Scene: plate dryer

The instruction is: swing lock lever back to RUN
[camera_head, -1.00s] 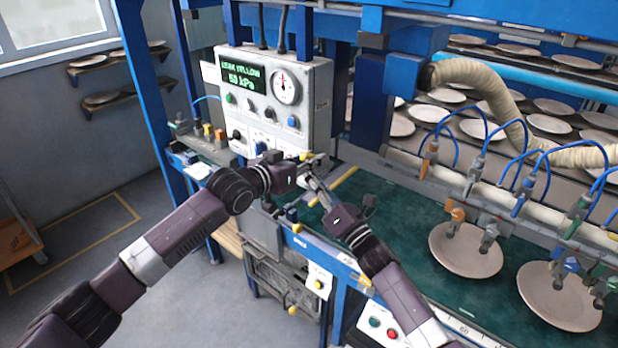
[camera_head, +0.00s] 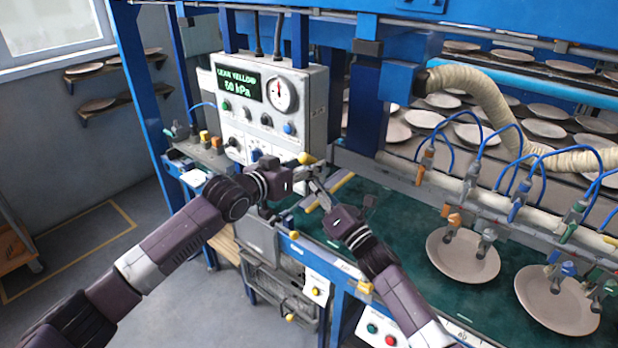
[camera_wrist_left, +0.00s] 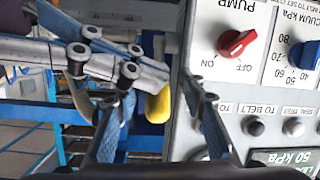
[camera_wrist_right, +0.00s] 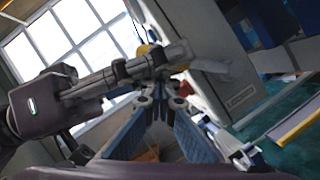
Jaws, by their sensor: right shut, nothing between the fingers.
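A round yellow knob (camera_head: 306,158), which looks like the end of the lock lever, shows at the lower right corner of the grey control box. The lever's arm is mostly hidden by my grippers. My left gripper (camera_head: 314,171) is beside the knob, just below it. In the left wrist view its blue-padded fingers (camera_wrist_left: 165,125) are apart, with the yellow knob (camera_wrist_left: 158,104) showing between them, beyond the tips. My right gripper (camera_head: 314,184) is shut and empty, close to the left fingers. In the right wrist view its fingertips (camera_wrist_right: 160,100) meet below the left gripper, with the knob (camera_wrist_right: 143,50) behind.
The control box (camera_head: 315,110) carries a gauge, knobs and a lit display reading 50 kPa. A green belt (camera_head: 400,245) lies to the right, with plates (camera_head: 455,262) under suction cups. A small button box (camera_head: 380,330) is at the front. Both grippers have little room between them.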

